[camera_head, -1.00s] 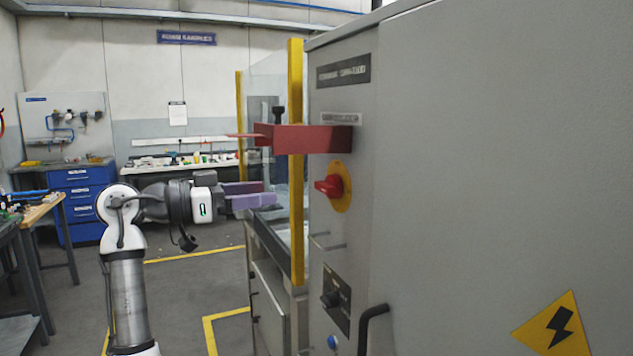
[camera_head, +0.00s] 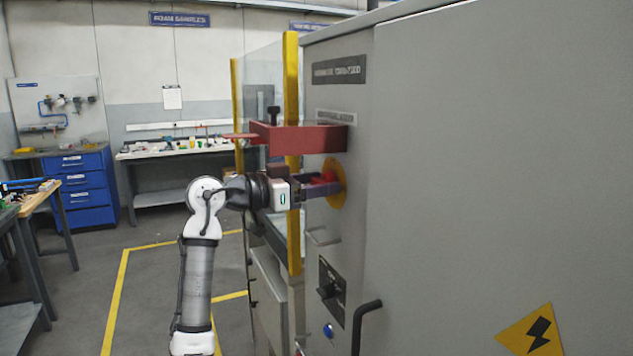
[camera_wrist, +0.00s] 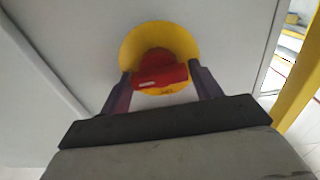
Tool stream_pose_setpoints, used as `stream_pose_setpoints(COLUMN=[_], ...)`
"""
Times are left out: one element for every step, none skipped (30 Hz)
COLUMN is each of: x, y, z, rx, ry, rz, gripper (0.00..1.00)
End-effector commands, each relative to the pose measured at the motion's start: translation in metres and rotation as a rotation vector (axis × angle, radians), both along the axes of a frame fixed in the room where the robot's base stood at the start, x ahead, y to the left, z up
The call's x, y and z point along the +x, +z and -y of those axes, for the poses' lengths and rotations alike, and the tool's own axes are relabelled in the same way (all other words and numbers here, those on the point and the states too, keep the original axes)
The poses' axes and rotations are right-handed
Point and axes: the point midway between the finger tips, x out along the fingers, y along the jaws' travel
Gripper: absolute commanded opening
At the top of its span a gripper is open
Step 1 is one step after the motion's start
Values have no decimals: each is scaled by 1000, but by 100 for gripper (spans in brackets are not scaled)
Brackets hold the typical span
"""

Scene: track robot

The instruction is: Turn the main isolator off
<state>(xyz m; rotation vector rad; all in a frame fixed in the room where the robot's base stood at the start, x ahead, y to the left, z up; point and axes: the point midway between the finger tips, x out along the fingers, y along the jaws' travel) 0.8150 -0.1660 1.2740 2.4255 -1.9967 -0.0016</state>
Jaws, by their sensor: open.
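The main isolator is a red rotary handle (camera_wrist: 160,76) on a round yellow plate (camera_wrist: 160,40), fixed to the grey cabinet face. In the head view the red handle (camera_head: 322,180) shows partly behind my gripper, and the yellow plate (camera_head: 336,184) stands out around it. My gripper (camera_wrist: 160,82) is open, with its two purple fingers on either side of the handle in the wrist view. The handle lies crosswise between the fingertips. I cannot tell whether either finger touches it.
A red box-like bracket (camera_head: 300,138) juts from the cabinet (camera_head: 500,150) just above my gripper. A yellow post (camera_head: 292,90) and clear guard stand behind my wrist. Below the isolator are a black rotary switch (camera_head: 328,290), a blue button (camera_head: 328,330) and a black door handle (camera_head: 364,325).

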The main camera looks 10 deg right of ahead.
Motion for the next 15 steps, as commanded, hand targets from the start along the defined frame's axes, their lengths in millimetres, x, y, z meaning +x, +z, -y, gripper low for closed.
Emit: stream_pose_setpoints(x=[0,0,0,0,0,0,0,0,0,0,0,0,0,0,0], y=[0,0,0,0,0,0,0,0,0,0,0,0,0,0,1], z=[0,0,0,0,0,0,0,0,0,0,0,0,0,0,-1], rx=[0,0,0,0,0,0,0,0,-1,-1,-1,-1,-2,-2,-3], ry=[0,0,0,0,0,0,0,0,0,0,0,0,0,0,0], rz=[0,0,0,0,0,0,0,0,0,0,-1,-2,-3,-6,-10], gripper=[63,63,62,58,54,49,45,41,36,34,34,34,34,34,34])
